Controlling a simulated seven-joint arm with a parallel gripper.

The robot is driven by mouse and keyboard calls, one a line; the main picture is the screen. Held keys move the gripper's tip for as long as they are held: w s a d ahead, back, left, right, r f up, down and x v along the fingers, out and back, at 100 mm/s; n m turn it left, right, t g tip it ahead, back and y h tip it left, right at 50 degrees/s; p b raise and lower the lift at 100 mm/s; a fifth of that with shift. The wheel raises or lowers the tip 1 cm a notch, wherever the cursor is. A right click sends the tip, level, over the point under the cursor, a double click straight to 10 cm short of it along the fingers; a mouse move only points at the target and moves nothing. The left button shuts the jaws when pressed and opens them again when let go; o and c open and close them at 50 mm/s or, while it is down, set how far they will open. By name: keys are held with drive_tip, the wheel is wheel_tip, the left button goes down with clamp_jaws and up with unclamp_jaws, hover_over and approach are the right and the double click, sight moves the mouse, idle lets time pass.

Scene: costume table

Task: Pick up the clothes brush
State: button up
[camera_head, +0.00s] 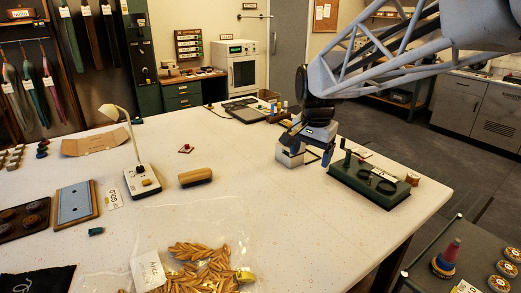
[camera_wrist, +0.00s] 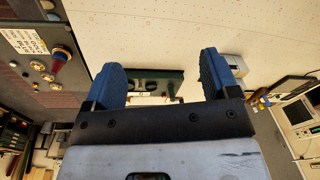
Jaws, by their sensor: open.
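The clothes brush appears to be the brown wooden block (camera_head: 196,177) lying on the white table (camera_head: 240,225), left of centre in the head view. It is not visible in the wrist view. My gripper (camera_head: 308,150) hangs over the right part of the table, right of and farther back than the brush, well apart from it. In the wrist view its two blue fingers (camera_wrist: 160,68) are spread wide with nothing held between them.
A green tray stand (camera_head: 372,183) and a small white box (camera_head: 290,155) are near my gripper. A lamp (camera_head: 141,178) stands left of the brush. The table between gripper and brush is mostly clear.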

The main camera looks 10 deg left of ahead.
drive_tip(key=w+a+f+m, duration=0.1)
drive_tip(key=w+a+f, duration=0.1)
drive_tip(key=w+a, duration=0.6)
drive_tip(key=m+g, duration=0.1)
drive_tip(key=m, duration=0.4)
hover_over(195, 173)
wheel_tip(195, 173, down, 14)
drive_tip(key=shift+a+f, duration=0.15)
drive_tip(key=shift+f, duration=0.05)
drive_tip(key=shift+f, duration=1.3)
drive_tip(key=shift+f, duration=2.6)
